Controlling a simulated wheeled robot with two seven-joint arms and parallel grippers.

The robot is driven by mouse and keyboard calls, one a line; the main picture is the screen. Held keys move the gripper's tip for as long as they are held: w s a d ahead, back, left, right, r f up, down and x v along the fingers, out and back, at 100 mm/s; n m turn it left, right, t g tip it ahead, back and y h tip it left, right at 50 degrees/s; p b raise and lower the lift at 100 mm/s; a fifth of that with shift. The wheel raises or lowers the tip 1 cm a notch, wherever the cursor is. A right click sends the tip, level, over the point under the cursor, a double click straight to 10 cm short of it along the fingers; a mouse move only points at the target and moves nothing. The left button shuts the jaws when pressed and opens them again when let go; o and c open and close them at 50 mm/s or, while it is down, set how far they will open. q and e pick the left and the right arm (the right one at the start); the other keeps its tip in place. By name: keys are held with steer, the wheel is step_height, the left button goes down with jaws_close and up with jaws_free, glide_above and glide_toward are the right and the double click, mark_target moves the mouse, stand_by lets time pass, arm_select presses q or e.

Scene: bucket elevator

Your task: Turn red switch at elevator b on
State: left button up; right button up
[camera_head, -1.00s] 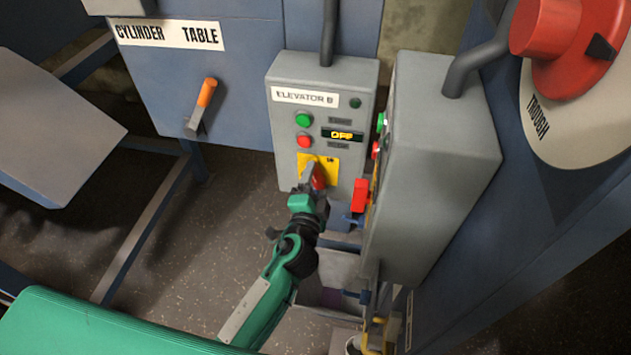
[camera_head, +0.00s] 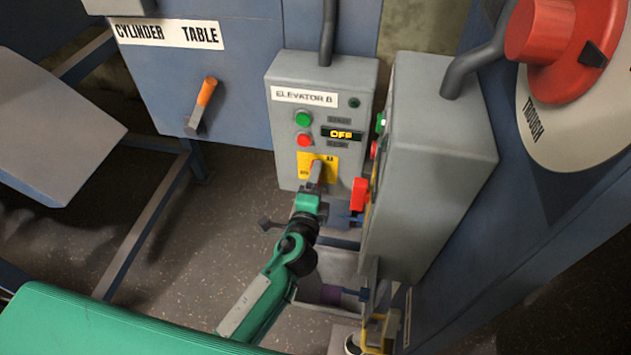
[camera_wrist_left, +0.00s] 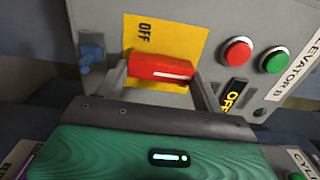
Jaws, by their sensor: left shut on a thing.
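The elevator B box (camera_head: 345,82) is a grey panel with a small display (camera_head: 343,134) that reads OFF. Low on it is a yellow switch plate (camera_head: 330,170), also in the left wrist view (camera_wrist_left: 190,38) with an OFF label. The red switch (camera_wrist_left: 160,68) lies between my two left fingers in the left wrist view. In the head view my fingers mostly hide it. My left gripper (camera_head: 315,174) is at the plate, shut on the red switch. My right gripper is not in view.
A green button (camera_head: 303,118) and a red button (camera_head: 305,140) sit above the plate. A second grey box (camera_head: 435,165) with a red handle (camera_head: 359,195) stands close on the right. The cylinder table panel (camera_head: 200,75) with an orange-tipped lever is left.

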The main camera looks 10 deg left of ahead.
arm_select(q)
steer(key=o, duration=1)
steer(key=s+b, duration=0.5)
steer(key=s, duration=0.9)
steer(key=shift+d, duration=0.1)
steer(key=shift+w, duration=0.1)
